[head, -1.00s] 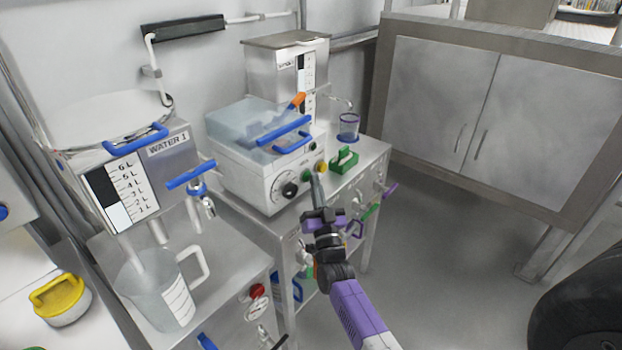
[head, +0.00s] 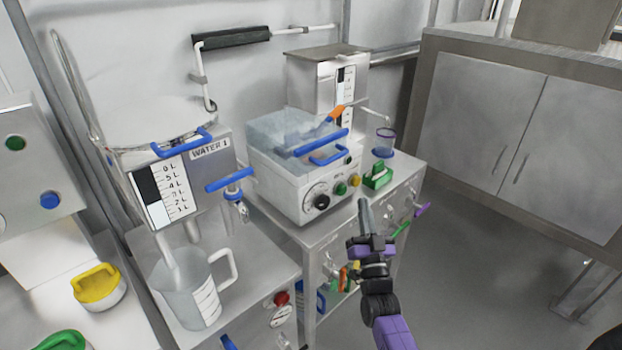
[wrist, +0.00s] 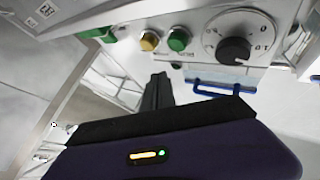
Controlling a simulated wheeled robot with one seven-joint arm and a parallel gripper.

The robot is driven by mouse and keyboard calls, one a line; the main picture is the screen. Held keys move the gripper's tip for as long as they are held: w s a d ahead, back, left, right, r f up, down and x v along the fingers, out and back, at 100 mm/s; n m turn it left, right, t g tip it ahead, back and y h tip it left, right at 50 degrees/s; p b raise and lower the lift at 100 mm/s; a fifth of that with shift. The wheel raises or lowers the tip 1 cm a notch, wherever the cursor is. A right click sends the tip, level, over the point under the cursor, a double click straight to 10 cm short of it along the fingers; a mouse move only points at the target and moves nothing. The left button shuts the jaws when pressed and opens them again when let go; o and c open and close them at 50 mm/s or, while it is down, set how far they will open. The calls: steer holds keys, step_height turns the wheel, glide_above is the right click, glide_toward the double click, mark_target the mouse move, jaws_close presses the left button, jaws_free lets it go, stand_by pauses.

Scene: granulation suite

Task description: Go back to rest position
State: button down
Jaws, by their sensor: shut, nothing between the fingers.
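My gripper (head: 365,214) is shut and empty. In the head view it points up, in front of the white machine's control panel and over the front edge of its metal stand. In the wrist view its closed dark fingers (wrist: 157,92) show below the panel, apart from it. The white machine (head: 300,185) has a clear lid with blue handles, a black dial (wrist: 234,50) and green and yellow buttons. A green-handled block (head: 378,176) sits on the stand to the right of the machine.
A WATER 1 tank (head: 185,185) and a clear jug (head: 190,290) stand at the left. A purple-rimmed cup (head: 384,142) stands behind the green block. A yellow-handled lid (head: 98,286) lies at far left. A steel cabinet (head: 490,130) stands right; the floor (head: 470,270) before it is clear.

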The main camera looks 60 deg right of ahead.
steer(key=s+a+n+t+y+p, duration=0.1)
steer(key=s+a+n+y, duration=0.3)
steer(key=a, duration=0.9)
steer(key=s+a+n+t+y, duration=0.25)
steer(key=a+y, duration=0.35)
steer(key=a, duration=0.6)
steer(key=s+a+r+n+g+y, duration=0.1)
steer(key=s+a+n+y, duration=0.2)
steer(key=s+a, duration=0.4)
steer(key=s+a+r+n+g+y+p, duration=0.1)
steer(key=s+a+r+n+g+y, duration=0.1)
steer(key=s+a+y, duration=0.3)
steer(key=s+a+n, duration=0.1)
steer(key=a, duration=0.3)
steer(key=shift+s, duration=0.4)
steer(key=c, duration=2.1)
jaws_free()
steer(key=shift+r+g, duration=0.1)
steer(key=shift+g, duration=0.15)
